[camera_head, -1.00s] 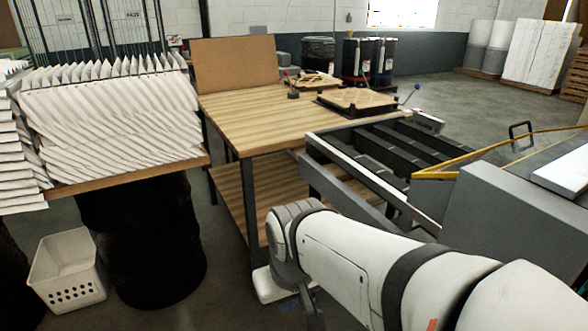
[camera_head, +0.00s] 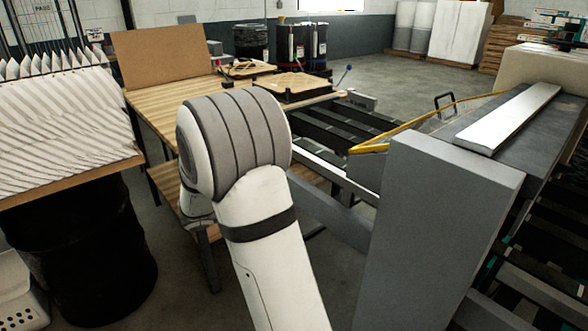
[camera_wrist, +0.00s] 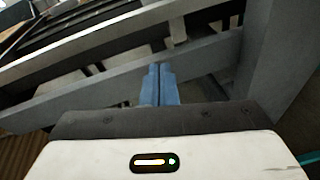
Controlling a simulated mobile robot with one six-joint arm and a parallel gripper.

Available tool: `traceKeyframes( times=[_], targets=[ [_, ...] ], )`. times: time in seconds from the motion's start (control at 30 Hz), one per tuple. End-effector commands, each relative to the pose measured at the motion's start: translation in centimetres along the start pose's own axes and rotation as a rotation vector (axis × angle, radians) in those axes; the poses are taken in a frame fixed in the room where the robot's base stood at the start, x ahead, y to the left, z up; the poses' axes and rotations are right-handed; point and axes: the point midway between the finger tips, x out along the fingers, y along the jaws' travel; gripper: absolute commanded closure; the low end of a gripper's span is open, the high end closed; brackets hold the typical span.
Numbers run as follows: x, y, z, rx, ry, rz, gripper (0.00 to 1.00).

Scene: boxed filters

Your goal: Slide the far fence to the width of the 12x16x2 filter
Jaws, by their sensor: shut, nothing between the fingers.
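My gripper (camera_wrist: 158,84) shows in the wrist view as two blue fingers shut together with nothing between them. The fingertips are in front of a long grey rail (camera_wrist: 110,88); I cannot tell if they touch it. The conveyor bed (camera_head: 345,125) with dark slats and pale side rails (camera_head: 318,163) lies right of the table in the head view. I cannot tell for sure which rail is the far fence. A flat tan-faced filter (camera_head: 296,86) lies in a dark frame at the table's far end; its size cannot be read. My arm hides the gripper in the head view.
A large grey machine housing (camera_head: 430,230) with a yellow bar (camera_head: 400,132) stands close on the right. The wooden table (camera_head: 160,100) carries an upright brown board (camera_head: 165,62). Open floor lies beyond the conveyor.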

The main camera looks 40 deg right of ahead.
Motion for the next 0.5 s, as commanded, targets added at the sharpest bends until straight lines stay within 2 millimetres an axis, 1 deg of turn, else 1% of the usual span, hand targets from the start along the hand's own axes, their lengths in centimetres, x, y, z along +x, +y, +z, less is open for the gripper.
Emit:
traceKeyframes(
  times=[0.03,0.1,0.2,0.37,0.47,0.5],
  targets=[
    [0.3,1.5,-0.7,-0.058,-0.055,0.039,1.0],
    [0.5,3.2,-1.1,-0.116,-0.117,0.086,1.0],
    [0.6,4.8,-1.6,-0.169,-0.177,0.132,1.0],
    [1.2,5.7,-1.6,-0.194,-0.209,0.155,1.0],
    [2.4,5.9,-1.3,-0.193,-0.208,0.154,1.0],
    [3.1,6.0,-1.1,-0.193,-0.209,0.153,1.0]
  ],
)
